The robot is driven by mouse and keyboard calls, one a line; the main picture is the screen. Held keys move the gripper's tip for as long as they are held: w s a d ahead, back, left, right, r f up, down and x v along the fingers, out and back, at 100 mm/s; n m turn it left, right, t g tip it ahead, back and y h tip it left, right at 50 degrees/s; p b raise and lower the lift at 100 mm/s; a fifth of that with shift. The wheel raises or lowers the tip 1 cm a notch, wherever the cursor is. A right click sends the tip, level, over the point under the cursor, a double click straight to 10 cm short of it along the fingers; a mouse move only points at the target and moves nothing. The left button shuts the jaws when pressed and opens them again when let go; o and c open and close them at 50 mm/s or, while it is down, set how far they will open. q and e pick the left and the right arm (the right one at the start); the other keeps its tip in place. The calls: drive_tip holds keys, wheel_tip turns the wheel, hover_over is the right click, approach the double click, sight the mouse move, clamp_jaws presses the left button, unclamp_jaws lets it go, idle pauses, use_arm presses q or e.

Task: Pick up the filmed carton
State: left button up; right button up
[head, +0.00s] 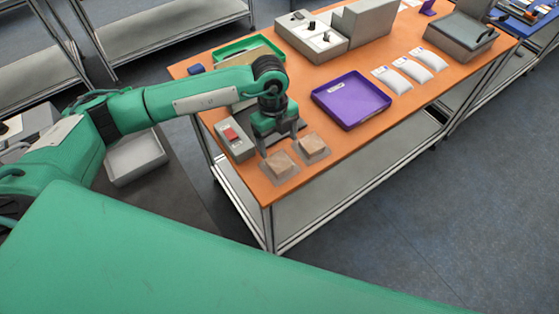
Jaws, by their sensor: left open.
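Two small brown cartons with pale, translucent film around them sit near the table's front corner. The nearer filmed carton (279,165) is at the left, and the other filmed carton (312,147) is just behind it to the right. My left gripper (281,147) points down just behind the cartons, with its fingers apart. I see nothing between the fingers. I cannot tell its exact height above the table or whether a finger touches a carton. My right gripper is not in view.
A grey box with a red top part (231,136) stands left of the gripper. A purple tray (351,99) lies to the right, with white packets (411,69) beyond it. A green tray (249,47) and grey equipment (318,38) stand behind. The orange tabletop (345,143) right of the cartons is clear.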

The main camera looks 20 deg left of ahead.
sight(279, 162)
use_arm(q)
drive_tip(key=shift+s+d+f, duration=0.1)
drive_tip(key=shift+d+f, duration=0.05)
drive_tip(key=shift+f, duration=0.7)
drive_tip(key=shift+s+f+p, duration=0.2)
drive_tip(key=shift+f+p, duration=0.25)
drive_tip(key=shift+p, duration=0.15)
drive_tip(key=f+p, duration=0.1)
drive_tip(key=s+f+p, duration=0.1)
drive_tip(key=f, duration=0.1)
drive_tip(key=shift+d+f, duration=0.1)
drive_tip(key=shift+d, duration=0.05)
drive_tip(key=shift+w+d+f, duration=0.1)
drive_tip(key=shift+f, duration=0.55)
drive_tip(key=c, duration=1.1)
drive_tip(key=shift+r, duration=0.1)
